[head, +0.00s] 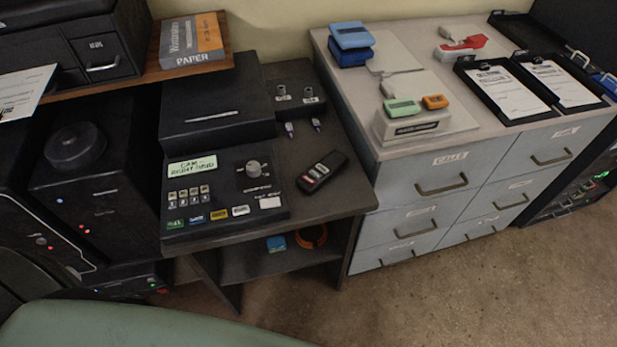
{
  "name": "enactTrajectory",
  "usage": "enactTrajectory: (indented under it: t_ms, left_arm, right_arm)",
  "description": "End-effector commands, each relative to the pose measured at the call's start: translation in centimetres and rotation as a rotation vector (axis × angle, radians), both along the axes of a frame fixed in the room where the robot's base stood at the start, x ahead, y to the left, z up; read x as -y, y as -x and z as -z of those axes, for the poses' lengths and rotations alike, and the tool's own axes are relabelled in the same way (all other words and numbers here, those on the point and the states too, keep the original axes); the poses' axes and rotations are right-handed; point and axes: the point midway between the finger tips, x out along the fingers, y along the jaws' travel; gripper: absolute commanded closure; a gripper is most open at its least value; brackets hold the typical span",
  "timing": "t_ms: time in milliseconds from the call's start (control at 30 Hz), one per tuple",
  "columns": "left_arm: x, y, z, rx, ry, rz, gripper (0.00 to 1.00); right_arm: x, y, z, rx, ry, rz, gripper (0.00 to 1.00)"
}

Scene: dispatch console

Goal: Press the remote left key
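A small black remote (322,172) lies flat and slanted on the dark desk, just right of the control console. It has a few small keys at its lower-left end, one reddish and others pale; their markings are too small to read. Neither of my grippers is in view, and nothing touches the remote.
The console (222,190) with a lit display, knob and keys stands left of the remote. The desk's front edge (300,222) is close below it. Grey drawers (440,185) stand to the right. A green curved surface (150,325) fills the lower left.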

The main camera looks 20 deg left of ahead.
Motion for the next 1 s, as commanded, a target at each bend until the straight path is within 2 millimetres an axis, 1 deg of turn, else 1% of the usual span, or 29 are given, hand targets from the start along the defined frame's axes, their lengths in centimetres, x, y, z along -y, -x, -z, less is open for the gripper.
enactTrajectory:
  t_ms: [33, 67, 1000]
  left_arm:
    - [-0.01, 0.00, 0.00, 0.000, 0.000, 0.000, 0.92]
    - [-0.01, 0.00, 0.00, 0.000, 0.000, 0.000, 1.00]
    - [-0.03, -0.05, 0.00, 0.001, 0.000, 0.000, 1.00]
  right_arm:
    - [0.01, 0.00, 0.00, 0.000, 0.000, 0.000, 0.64]
    - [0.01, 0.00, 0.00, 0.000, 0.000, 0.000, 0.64]
    - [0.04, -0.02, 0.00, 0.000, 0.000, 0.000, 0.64]
